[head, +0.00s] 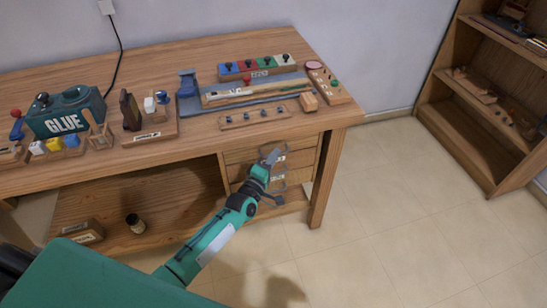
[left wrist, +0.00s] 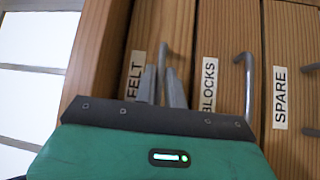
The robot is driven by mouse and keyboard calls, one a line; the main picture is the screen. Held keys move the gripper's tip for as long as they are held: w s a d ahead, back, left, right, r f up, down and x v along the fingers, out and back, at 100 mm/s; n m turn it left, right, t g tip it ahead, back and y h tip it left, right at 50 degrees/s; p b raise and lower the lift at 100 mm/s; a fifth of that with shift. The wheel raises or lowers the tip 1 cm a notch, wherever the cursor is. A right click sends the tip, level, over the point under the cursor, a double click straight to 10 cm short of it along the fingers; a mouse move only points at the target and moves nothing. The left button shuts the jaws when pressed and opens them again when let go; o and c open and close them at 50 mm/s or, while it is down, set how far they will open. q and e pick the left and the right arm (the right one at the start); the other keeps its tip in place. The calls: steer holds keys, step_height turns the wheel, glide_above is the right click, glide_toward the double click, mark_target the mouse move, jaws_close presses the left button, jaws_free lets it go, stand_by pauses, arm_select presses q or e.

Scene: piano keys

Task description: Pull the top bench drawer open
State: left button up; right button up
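The bench drawers (head: 238,157) are stacked under the right end of the wooden bench. In the left wrist view they appear sideways, with the FELT drawer (left wrist: 140,38) nearest the bench frame, which makes it the top one. Its grey metal handle (left wrist: 163,52) runs down between the two grey fingers of my left gripper (left wrist: 161,78). The fingers are close together on either side of the handle bar; the exact contact is hard to see. My left gripper also shows in front of the drawers in the head view (head: 268,178). The top drawer looks closed. My right gripper is out of view.
The BLOCKS drawer (left wrist: 222,40) and SPARE drawer (left wrist: 292,40) have similar handles close by. The bench top (head: 180,58) carries a glue machine (head: 66,112) and several small tools and blocks. A shelf (head: 455,110) stands at right. The floor before the drawers is clear.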

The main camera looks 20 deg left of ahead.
arm_select(q)
jaws_close()
